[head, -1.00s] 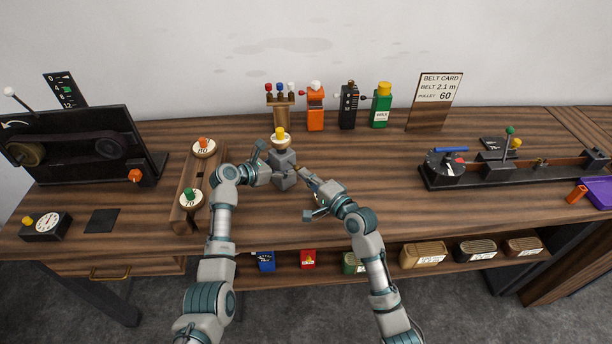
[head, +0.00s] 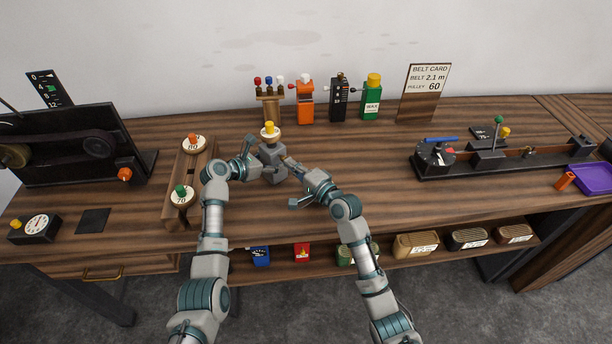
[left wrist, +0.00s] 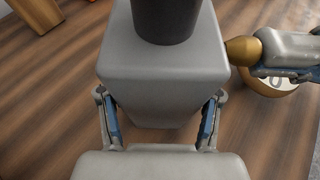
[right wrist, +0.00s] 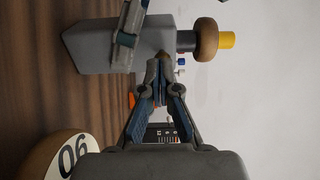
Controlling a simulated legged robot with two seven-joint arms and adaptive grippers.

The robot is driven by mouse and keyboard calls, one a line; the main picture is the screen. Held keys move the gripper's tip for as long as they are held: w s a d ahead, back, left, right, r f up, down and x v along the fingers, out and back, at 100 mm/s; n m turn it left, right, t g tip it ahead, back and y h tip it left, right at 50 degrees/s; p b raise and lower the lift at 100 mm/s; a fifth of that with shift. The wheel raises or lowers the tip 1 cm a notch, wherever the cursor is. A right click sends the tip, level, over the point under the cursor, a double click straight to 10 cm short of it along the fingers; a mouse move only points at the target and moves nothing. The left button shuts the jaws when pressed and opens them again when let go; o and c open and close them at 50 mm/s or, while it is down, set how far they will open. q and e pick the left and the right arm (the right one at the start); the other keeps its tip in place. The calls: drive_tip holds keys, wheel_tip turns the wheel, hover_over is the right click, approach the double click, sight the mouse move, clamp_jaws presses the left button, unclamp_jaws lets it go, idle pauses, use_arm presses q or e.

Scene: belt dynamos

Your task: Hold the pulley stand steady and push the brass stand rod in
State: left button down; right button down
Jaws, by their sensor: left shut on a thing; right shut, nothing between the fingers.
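The pulley stand is a grey block (head: 272,162) with a dark post, topped by a pulley with a yellow knob (head: 270,130). It stands on the table and fills the middle of the left wrist view (left wrist: 160,72). My left gripper (left wrist: 161,98) is shut on the block, one finger on each side. The brass stand rod (left wrist: 242,51) sticks out of the block's right side in that view. My right gripper (right wrist: 161,68) is shut and empty, its tips at the rod's outer end, seemingly touching it. In the right wrist view the rod is mostly hidden behind the fingertips.
A numbered pulley (right wrist: 68,158) lies near my right gripper. A wooden rack (head: 187,170) with two pulleys stands left of the stand.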

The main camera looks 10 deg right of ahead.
use_arm(q)
drive_tip(key=shift+s+d, duration=0.1)
use_arm(e)
drive_tip(key=v, duration=1.3)
drive_tip(key=shift+s+d, duration=0.25)
drive_tip(key=shift+d, duration=0.05)
use_arm(q)
drive_tip(key=shift+c, duration=0.7)
unclamp_jaws()
use_arm(e)
drive_tip(key=shift+w+f, duration=0.1)
